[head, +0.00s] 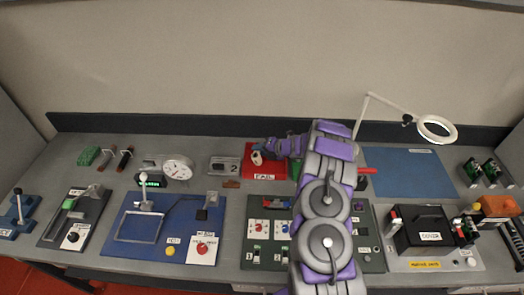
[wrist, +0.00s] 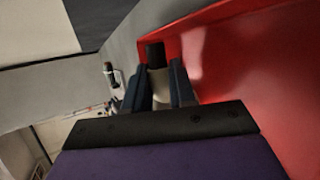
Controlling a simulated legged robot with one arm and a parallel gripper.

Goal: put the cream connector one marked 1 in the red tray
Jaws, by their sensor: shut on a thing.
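My gripper (head: 262,150) is at the red tray (head: 264,172), which stands on the bench a little left of my arm and has a label on its front. In the wrist view the two dark fingers (wrist: 160,88) are shut on a cream connector (wrist: 158,80) with a black end. The red tray's floor and wall (wrist: 245,70) fill the right of that view, close beside the connector. In the head view the connector (head: 256,158) shows as a small cream piece over the tray. I cannot read a mark on it or tell whether it touches the tray.
A grey box with a number 2 (head: 224,167) stands just left of the tray. A round dial (head: 177,168) is further left. A dark green panel (head: 262,228) lies in front of the tray. A blue mat (head: 410,172) at the right is clear.

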